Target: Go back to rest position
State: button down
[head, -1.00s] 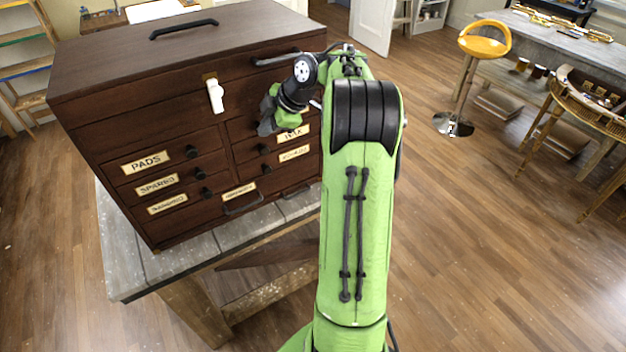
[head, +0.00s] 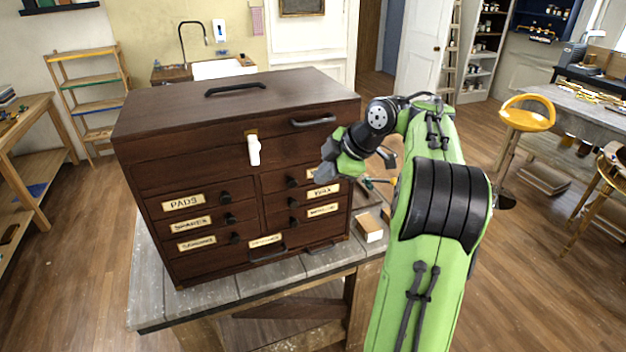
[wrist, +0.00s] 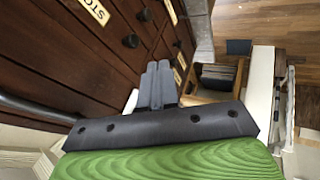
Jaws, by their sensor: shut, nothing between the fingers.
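My gripper (head: 330,160) is at the right part of the front of a dark brown wooden chest (head: 200,160), near its right-hand drawers. In the wrist view my gripper (wrist: 158,82) has its grey fingers together, with nothing between them. The chest's drawer fronts (wrist: 90,60) fill the left of that view, close beside the fingers. In the head view all the chest's drawers look shut. My arm partly hides the area right of the chest.
The chest stands on a grey wooden table (head: 155,300). A small wooden block (head: 369,228) lies on the table right of the chest. A yellow stool (head: 527,115) stands at the right. Floor is open between the table and the stool.

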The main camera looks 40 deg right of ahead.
jog(key=s+a+m+g+h+b, duration=0.1)
jog(key=s+a+m, duration=0.15)
jog(key=a, duration=0.75)
jog(key=s+a+m+b, duration=0.2)
jog(key=a+m, duration=0.1)
jog(key=a, duration=0.6)
jog(key=s+a+f+m+b, duration=0.1)
jog(key=s+a+f+m, duration=0.2)
jog(key=s, duration=0.6)
jog(key=s+a+f+m+h+b, duration=0.1)
jog(key=s+a+f+m, duration=0.2)
jog(key=s+f, duration=0.3)
jog(key=s+m, duration=0.1)
jog(key=s, duration=0.2)
jog(key=shift+a, duration=0.15)
jog(key=shift+s+f, duration=0.1)
